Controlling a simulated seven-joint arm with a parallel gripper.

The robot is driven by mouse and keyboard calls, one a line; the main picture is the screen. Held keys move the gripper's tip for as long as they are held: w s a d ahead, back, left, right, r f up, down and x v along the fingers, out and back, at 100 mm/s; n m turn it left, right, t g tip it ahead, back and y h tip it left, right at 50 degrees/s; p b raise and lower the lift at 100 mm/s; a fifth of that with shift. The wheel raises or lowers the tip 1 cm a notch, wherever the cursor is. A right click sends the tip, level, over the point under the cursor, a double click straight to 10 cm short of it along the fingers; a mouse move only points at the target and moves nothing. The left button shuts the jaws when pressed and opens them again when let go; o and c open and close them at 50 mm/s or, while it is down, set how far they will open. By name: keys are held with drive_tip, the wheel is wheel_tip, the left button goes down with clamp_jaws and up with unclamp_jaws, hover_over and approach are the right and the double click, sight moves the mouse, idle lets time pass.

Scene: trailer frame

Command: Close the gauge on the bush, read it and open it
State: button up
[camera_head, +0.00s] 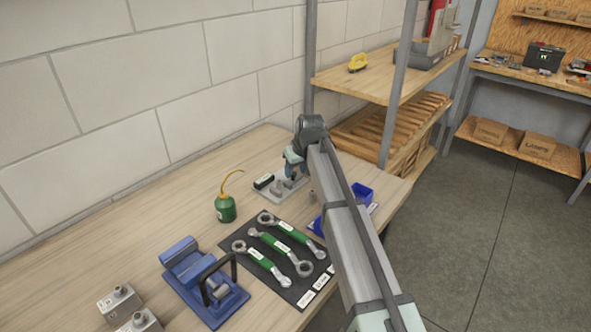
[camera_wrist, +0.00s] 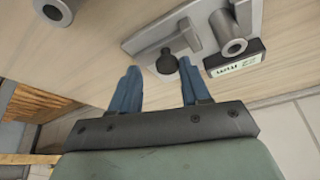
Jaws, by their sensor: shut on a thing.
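The gauge is a grey plate (camera_head: 268,194) at the back of the bench, with a black readout box (camera_head: 263,181) beside its left end. In the wrist view the gauge (camera_wrist: 196,22) shows a grey bar and a black round knob (camera_wrist: 167,63). A grey hollow bush (camera_wrist: 234,48) stands by the readout (camera_wrist: 237,60), whose pale display has figures too small to read surely. My gripper (camera_wrist: 158,70) has its blue fingers either side of the knob and is shut on it. In the head view my gripper (camera_head: 292,168) partly hides the gauge.
A green oil can (camera_head: 226,208) stands left of the gauge. Several green-handled wrenches (camera_head: 270,254) lie on a dark mat. Blue bins (camera_head: 361,192) sit behind my arm. A shelf post (camera_head: 392,90) rises beyond.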

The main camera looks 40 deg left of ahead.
drive_tip(key=shift+w, duration=0.15)
drive_tip(key=v, duration=1.4)
